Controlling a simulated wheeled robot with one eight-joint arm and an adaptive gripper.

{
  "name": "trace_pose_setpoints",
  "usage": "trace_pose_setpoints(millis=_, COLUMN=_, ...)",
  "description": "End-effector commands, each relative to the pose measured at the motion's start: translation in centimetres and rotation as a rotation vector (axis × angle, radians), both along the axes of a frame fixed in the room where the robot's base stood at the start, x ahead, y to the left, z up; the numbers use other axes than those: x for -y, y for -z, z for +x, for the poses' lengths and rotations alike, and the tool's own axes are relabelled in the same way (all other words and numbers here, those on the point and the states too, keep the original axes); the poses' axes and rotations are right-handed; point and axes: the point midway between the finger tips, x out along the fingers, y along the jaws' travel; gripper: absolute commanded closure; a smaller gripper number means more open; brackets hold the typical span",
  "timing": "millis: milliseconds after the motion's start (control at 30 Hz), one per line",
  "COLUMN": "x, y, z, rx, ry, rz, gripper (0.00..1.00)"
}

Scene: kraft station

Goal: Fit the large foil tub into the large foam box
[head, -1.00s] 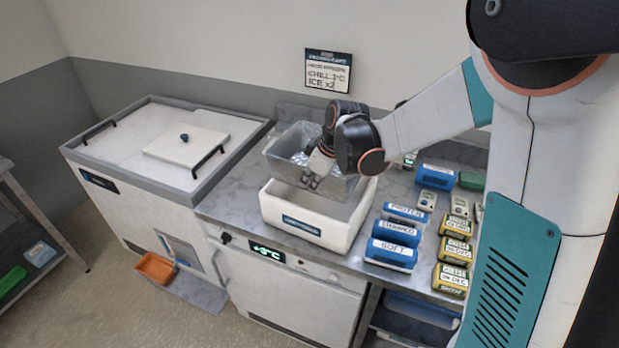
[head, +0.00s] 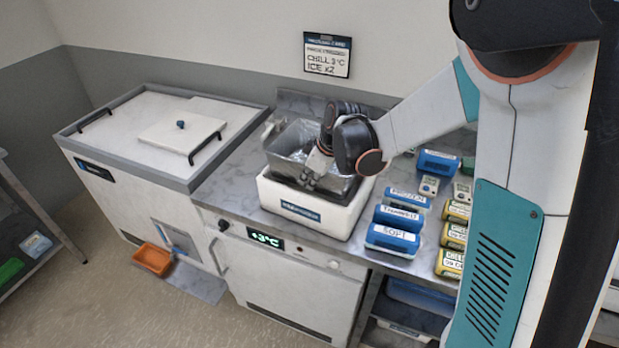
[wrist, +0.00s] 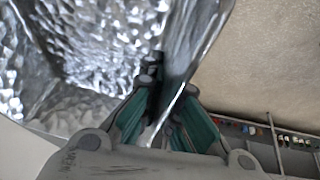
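The large foil tub (head: 287,149) is a silver, open-topped tub. It sits at the mouth of the white large foam box (head: 318,222) on the steel counter, with its lower part inside and its upper part above the box rim. My gripper (head: 312,180) is at the tub's front wall. In the wrist view the two teal-padded fingers (wrist: 160,118) stand on either side of the thin foil wall, and the crinkled inside of the tub (wrist: 95,50) fills the upper left. How far down the tub's base reaches is hidden by the box wall.
Blue labelled packs (head: 392,238) and yellow packs (head: 451,262) stand on the counter right of the box. A white chest with a lid (head: 180,138) is at left. An orange scoop or bin (head: 153,260) is low in front. A sign (head: 327,55) hangs behind.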

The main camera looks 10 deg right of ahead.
Motion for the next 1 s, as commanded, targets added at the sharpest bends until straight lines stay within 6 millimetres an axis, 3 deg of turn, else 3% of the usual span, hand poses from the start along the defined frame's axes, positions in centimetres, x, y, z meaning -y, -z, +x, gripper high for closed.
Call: trace_pose_setpoints(millis=1000, x=0.0, y=1.22, z=0.01, rx=0.0, ry=0.0, rz=0.0, gripper=1.0)
